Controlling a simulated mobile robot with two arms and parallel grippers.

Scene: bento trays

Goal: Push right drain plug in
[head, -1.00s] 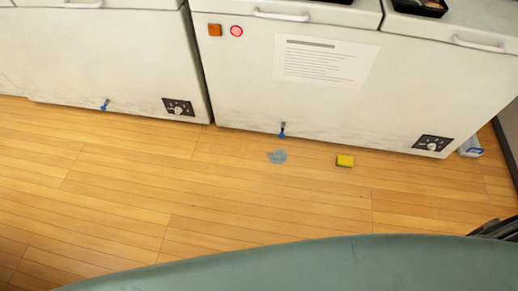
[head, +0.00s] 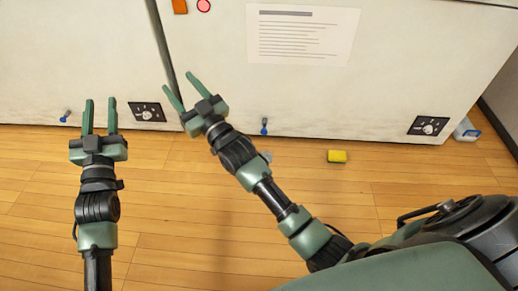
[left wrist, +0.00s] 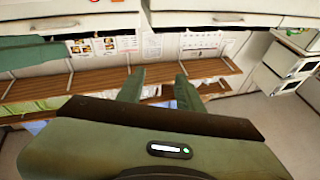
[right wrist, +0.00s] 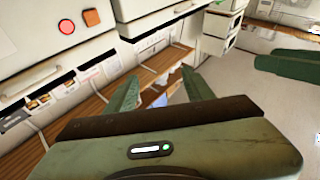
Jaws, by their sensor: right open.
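The right drain plug (head: 264,126) is a small blue plug low on the front of the right chest freezer (head: 385,85) in the head view. A similar left drain plug (head: 65,117) is low on the left freezer (head: 65,55). My right gripper (head: 179,83) is open and empty, up and left of the right plug, in front of the gap between the freezers. My left gripper (head: 101,104) is open and empty, just right of the left plug. Both grippers' spread fingers also show in the left wrist view (left wrist: 156,82) and right wrist view (right wrist: 160,80). Neither wrist view shows a plug.
A yellow sponge (head: 337,156) lies on the wooden floor (head: 190,225), right of the right plug. A grey-blue puddle (head: 267,156) below that plug is partly hidden by my right arm. Dial panels (head: 429,126) sit low on both freezers. A blue-white object (head: 466,131) stands at far right.

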